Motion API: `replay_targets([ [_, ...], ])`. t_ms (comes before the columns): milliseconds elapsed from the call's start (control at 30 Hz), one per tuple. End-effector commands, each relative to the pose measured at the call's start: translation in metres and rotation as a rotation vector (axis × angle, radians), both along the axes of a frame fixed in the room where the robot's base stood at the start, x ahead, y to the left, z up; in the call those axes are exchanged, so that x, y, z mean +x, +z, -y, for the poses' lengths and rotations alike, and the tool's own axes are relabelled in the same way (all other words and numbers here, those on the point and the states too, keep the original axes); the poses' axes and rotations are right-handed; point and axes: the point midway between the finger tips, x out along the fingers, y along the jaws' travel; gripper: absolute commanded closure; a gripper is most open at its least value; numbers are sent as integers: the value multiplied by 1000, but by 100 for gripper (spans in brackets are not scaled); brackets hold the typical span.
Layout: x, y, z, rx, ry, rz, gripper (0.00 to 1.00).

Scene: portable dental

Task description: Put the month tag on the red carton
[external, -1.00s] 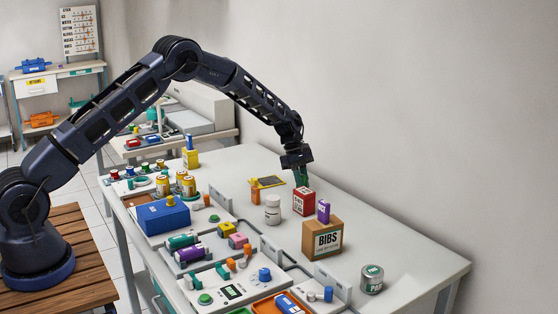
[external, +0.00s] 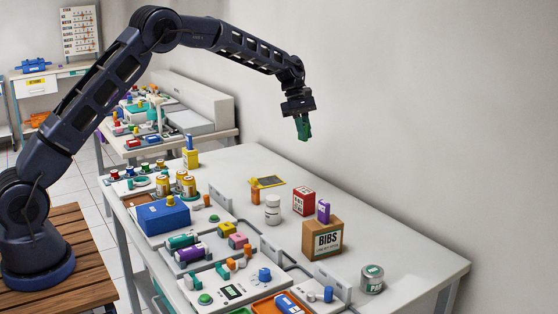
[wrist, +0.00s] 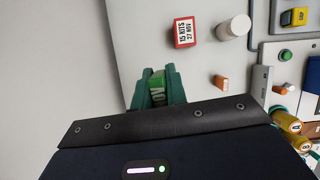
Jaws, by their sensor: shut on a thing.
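The red carton (external: 304,201) stands upright on the white bench behind the brown BIBS box. It also shows in the wrist view (wrist: 185,32), where its label reads "15 KITS 27 NOV". I see no tag on it. My gripper (external: 303,128) is well above the bench, over the carton's area. In the wrist view its teal fingers (wrist: 158,90) are shut on a green month tag (wrist: 157,84); part of its lettering, "OV", shows between them. The rest of the tag is hidden by the fingers.
The BIBS box (external: 322,241) bears a purple tag (external: 323,211). A white bottle (external: 272,208) and an orange piece (external: 255,191) stand left of the carton. A PADS tin (external: 372,279) is at the right.

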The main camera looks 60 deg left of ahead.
Motion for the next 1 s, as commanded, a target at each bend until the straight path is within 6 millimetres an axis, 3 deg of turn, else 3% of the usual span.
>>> replay_targets([
  [200, -28, 41, 50, -1, -55, 2, 100],
  [467, -50, 64, 81, 2, -92, 0, 100],
  [667, -53, 35, 83, 1, -94, -3, 100],
  [1000, -53, -40, 83, 1, -94, -3, 100],
])
